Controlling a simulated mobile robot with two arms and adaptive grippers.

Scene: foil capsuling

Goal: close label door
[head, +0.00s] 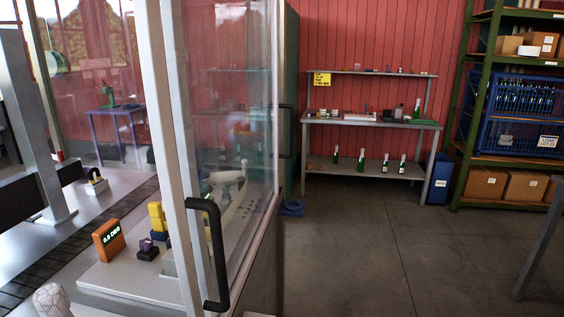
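A clear glass door (232,110) in a pale grey frame stands upright at the left centre of the head view. I take it to be the label door, though no label on it can be read. A black bar handle (215,255) is on its near edge. I cannot tell whether this door is open or shut. A second black handle (287,130) shows farther back, beside a dark green panel. Neither of my grippers can be made out, and nothing is seen touching the near handle.
Left of the door, a machine bed holds an orange display box (109,241), a yellow part (157,216) and a dark conveyor (60,250). A workbench (370,122) with bottles and a green rack (466,130) stand behind. The grey floor right of the door is mostly clear.

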